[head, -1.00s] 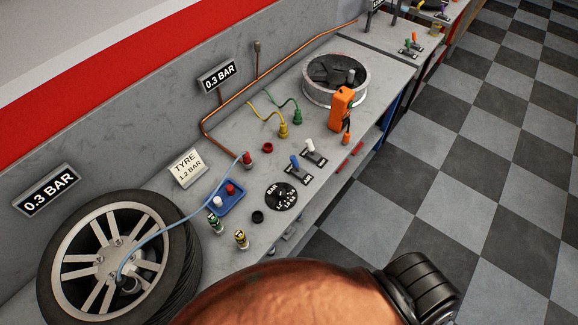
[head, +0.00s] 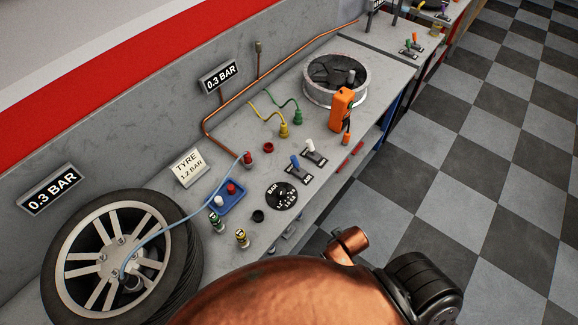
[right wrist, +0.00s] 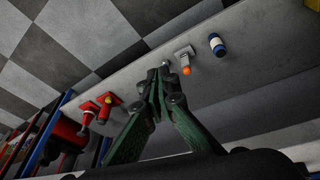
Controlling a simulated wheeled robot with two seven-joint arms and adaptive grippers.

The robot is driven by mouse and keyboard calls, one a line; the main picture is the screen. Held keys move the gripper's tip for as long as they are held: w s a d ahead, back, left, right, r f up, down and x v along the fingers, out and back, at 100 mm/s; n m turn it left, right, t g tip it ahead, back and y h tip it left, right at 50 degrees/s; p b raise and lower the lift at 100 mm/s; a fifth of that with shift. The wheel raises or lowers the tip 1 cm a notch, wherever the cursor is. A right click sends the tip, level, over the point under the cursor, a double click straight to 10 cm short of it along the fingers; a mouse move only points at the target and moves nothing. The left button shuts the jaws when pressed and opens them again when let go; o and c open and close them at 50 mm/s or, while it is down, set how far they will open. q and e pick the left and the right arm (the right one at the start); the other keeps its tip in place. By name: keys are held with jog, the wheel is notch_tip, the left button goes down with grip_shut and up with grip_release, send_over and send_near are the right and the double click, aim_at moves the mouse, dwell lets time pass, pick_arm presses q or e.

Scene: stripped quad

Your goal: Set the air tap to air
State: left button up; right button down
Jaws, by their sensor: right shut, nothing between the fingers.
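A blue-handled lever (head: 295,162) and a white-handled lever (head: 310,146) stand on dark lettered plates on the bench top in the head view. The lettering by the blue lever seems to read AIR, but it is very small. In the right wrist view my right gripper (right wrist: 160,80) has dark green fingers brought together, with nothing between them. Its tips are beside a small silver knob under the bench edge; I cannot tell whether they touch. An orange-tipped lever (right wrist: 186,69) is just to the right of them. My left gripper is not in view.
A tyre (head: 185,265) leans at the left, with a blue hose to the bench. A black BAR dial (head: 282,196), a blue tray (head: 230,208) and an orange device (head: 341,108) stand around the levers.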

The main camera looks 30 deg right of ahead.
jog(key=w+d+r+n+t+h, duration=0.2)
jog(key=w+r, duration=0.3)
jog(key=r, duration=0.2)
jog(key=w+a+r+n+t, duration=0.1)
jog(key=w+n+t, duration=0.1)
jog(key=w, duration=0.3)
jog(key=w+a+r+n+t+h, duration=0.1)
jog(key=w+r+n, duration=0.1)
jog(key=w+n, duration=0.2)
jog(key=w+a+r+n+t+h, duration=0.1)
jog(key=w+n+t, duration=0.1)
jog(key=w, duration=0.4)
jog(key=shift+w+r+n+t, duration=0.15)
jog(key=shift+w+n+t, duration=0.2)
jog(key=shift+n, duration=0.35)
jog(key=w+a+n, duration=0.2)
jog(key=w+a+r+n+t, duration=0.1)
jog(key=a, duration=0.1)
jog(key=w+a+n+t+y, duration=0.1)
jog(key=w+a+n, duration=0.1)
jog(key=shift+w+a+r+n, duration=0.3)
jog(key=shift+w, duration=0.05)
jog(key=shift+w, duration=0.1)
